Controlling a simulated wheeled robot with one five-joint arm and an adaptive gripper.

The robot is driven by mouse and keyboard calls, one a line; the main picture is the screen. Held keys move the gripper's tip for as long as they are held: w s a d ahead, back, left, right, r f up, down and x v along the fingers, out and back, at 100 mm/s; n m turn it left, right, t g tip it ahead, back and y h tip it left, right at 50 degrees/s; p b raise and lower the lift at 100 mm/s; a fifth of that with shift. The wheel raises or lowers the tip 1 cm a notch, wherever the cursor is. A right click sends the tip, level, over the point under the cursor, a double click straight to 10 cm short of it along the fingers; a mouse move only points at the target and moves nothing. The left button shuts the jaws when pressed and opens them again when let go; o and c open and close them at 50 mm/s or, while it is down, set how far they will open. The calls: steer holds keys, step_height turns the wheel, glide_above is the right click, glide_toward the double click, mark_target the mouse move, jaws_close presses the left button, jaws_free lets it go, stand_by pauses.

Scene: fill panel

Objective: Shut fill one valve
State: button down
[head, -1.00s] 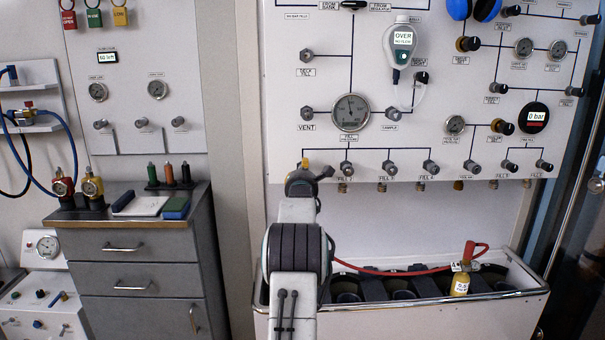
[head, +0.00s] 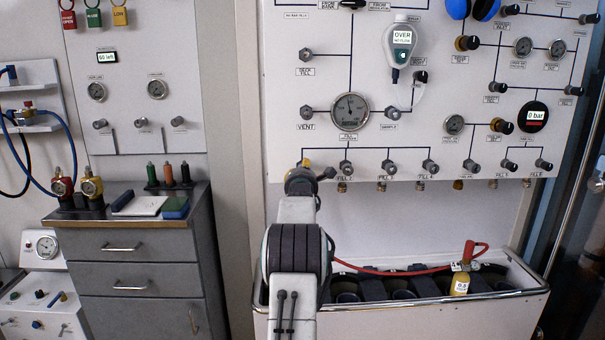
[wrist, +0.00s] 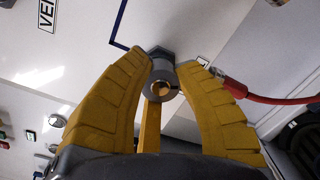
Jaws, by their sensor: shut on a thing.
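The fill one valve (wrist: 159,88) shows in the wrist view as a round grey knob with a yellowish centre on the white panel. My gripper (wrist: 162,78) has its two yellow fingers closed around it, one on each side. A yellow bar runs down below the knob between the fingers; I cannot tell what it belongs to. In the head view my gripper (head: 306,165) is at the left end of the fill valve row, and my arm hides the fill one knob. How far the valve is turned cannot be told.
Several fill valves (head: 346,168) run to the right along the panel's lower edge, with a gauge (head: 350,111) above. A red hose (wrist: 270,98) passes just right of my fingers. Below is a white trough (head: 410,311) with a yellow cylinder (head: 461,284). A grey cabinet (head: 140,265) stands left.

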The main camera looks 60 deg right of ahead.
steer(key=m+b, duration=0.1)
steer(key=m, duration=0.1)
steer(key=f+m+b, duration=0.1)
steer(key=shift+w+m, duration=0.15)
steer(key=shift+m, duration=0.25)
steer(key=shift+w+r+m+y+b, duration=0.15)
steer(key=shift+m+y+b, duration=0.15)
steer(key=shift+m+b, duration=0.65)
steer(key=shift+a+m, duration=0.1)
steer(key=shift+m, duration=0.25)
steer(key=c, duration=0.9)
jaws_free()
steer(key=shift+w+r, duration=0.1)
steer(key=shift+r, duration=0.1)
steer(key=shift+r, duration=0.1)
steer(key=shift+s, duration=0.2)
